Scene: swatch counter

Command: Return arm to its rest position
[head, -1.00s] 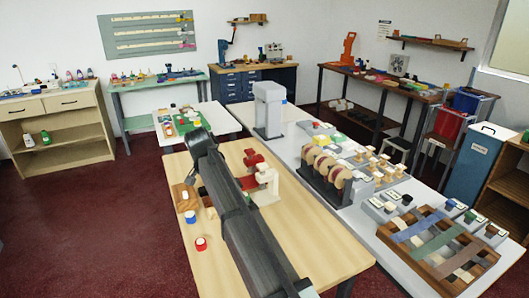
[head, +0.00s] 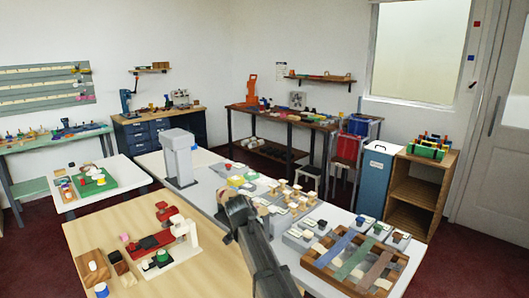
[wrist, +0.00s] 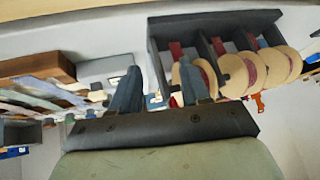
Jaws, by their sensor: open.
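My arm (head: 258,250) reaches up from the bottom of the head view over the pale wooden table's right side. Its far end lies near the white counter, and I cannot make out the fingers there. In the wrist view my gripper (wrist: 157,88) shows two blue-grey fingers set apart with nothing held between them. Beyond them, a dark rack (wrist: 158,48) holds several tan and red spools (wrist: 233,76); the picture seems upside down. In the head view the arm covers most of the rack's area.
A wooden tray with fabric strips (head: 326,277) lies on the white counter at the right. A grey post device (head: 180,158) stands at the counter's far left. A red and white device (head: 160,242) and small blocks stand on the wooden table (head: 205,275).

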